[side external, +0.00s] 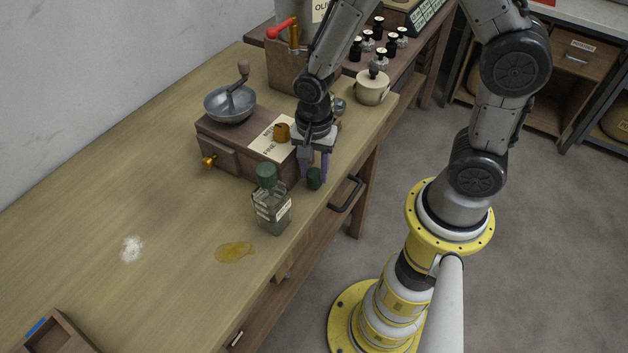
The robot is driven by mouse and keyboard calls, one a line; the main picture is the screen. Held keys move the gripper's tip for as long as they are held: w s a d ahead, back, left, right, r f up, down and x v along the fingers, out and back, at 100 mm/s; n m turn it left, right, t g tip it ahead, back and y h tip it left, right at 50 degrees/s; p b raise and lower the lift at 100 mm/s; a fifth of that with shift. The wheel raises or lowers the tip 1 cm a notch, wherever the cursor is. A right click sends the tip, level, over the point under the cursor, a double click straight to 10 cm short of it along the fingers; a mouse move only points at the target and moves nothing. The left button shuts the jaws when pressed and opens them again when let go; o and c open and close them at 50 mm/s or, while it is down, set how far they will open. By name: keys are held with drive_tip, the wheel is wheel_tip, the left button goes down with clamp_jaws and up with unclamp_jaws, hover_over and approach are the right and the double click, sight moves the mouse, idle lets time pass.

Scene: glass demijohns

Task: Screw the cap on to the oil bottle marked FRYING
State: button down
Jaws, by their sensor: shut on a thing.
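A clear glass bottle (271,210) with pale labels stands upright on the bench near its front edge. I cannot read its labels surely. A dark green top (266,174) sits on its neck. My gripper (313,176) points down to the right of the bottle and is shut on a small dark green cap (314,180). The held cap is apart from the bottle, near the bench's front edge. The fingers hide part of the cap.
A wooden grinder (227,150) with a metal bowl stands just behind the bottle and gripper. A yellow oily puddle (234,252) and a white powder spot (131,249) lie on the bench (170,300). A cream lidded pot (372,88) stands behind. The left bench is mostly clear.

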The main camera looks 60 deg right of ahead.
sight(314, 174)
drive_tip(key=shift+r, duration=1.75)
wheel_tip(314, 174, up, 24)
drive_tip(key=f, duration=0.1)
drive_tip(key=w+d+m, duration=0.3)
drive_tip(key=w+d, duration=0.1)
drive_tip(key=d, duration=0.4)
drive_tip(key=w+d+m, duration=0.3)
drive_tip(key=w+d, duration=0.2)
drive_tip(key=d, duration=0.4)
drive_tip(key=shift+s+a+f, duration=0.1)
drive_tip(key=shift+a+f, duration=0.05)
drive_tip(key=shift+f, duration=2.45)
drive_tip(key=shift+s+a+f, duration=0.1)
drive_tip(key=shift+f, duration=2.45)
drive_tip(key=c, duration=1)
unclamp_jaws()
drive_tip(key=shift+f, duration=0.1)
drive_tip(key=shift+c, duration=0.2)
clamp_jaws()
